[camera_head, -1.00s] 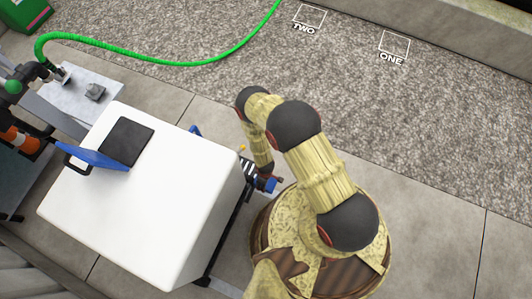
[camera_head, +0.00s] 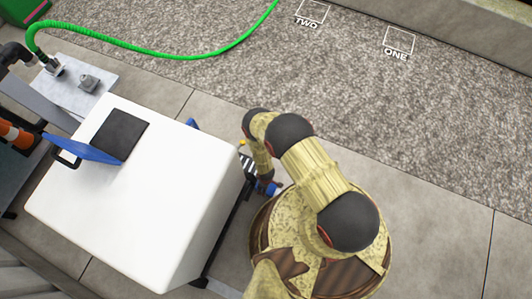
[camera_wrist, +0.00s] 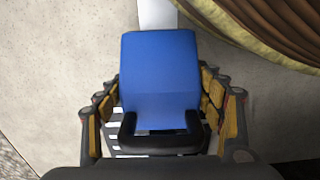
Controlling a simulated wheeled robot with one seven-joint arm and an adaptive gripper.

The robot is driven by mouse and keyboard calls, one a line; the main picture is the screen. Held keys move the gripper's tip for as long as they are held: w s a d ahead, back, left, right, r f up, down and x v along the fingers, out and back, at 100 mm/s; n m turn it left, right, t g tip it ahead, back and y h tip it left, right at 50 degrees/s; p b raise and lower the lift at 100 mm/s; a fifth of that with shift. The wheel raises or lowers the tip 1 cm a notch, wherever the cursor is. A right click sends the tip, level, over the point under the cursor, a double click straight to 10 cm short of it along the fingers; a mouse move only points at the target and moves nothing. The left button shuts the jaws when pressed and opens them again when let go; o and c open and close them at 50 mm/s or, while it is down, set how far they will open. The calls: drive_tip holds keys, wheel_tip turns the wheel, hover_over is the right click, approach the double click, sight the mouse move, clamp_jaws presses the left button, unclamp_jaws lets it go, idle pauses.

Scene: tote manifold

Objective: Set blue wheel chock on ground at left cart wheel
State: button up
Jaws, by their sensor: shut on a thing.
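The blue wheel chock (camera_wrist: 160,75) fills the middle of the wrist view. My gripper (camera_wrist: 160,112) is shut on it, with yellow-padded fingers along its left and right sides. In the head view my gripper (camera_head: 268,186) is small and partly hidden by my arm, low beside the right side of the white tote cart (camera_head: 135,195); a bit of blue shows there. I cannot tell whether the chock touches the ground. The left cart wheel is not clearly seen; the tote covers most of the undercarriage.
A blue hinged lid (camera_head: 85,149) and a dark square opening (camera_head: 122,137) are on the tote's top. A grey metal bench (camera_head: 75,88) with a green hose (camera_head: 150,55) stands at upper left. Bare concrete (camera_head: 430,210) lies right, with gravel (camera_head: 330,90) beyond.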

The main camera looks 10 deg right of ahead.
drive_tip(key=shift+f+b, duration=0.6)
drive_tip(key=shift+f, duration=1)
drive_tip(key=shift+f, duration=0.15)
drive_tip(key=o, duration=1.4)
drive_tip(key=shift+o, duration=0.2)
wheel_tip(320, 180, up, 12)
drive_tip(key=p, duration=0.5)
drive_tip(key=shift+s+d, duration=0.1)
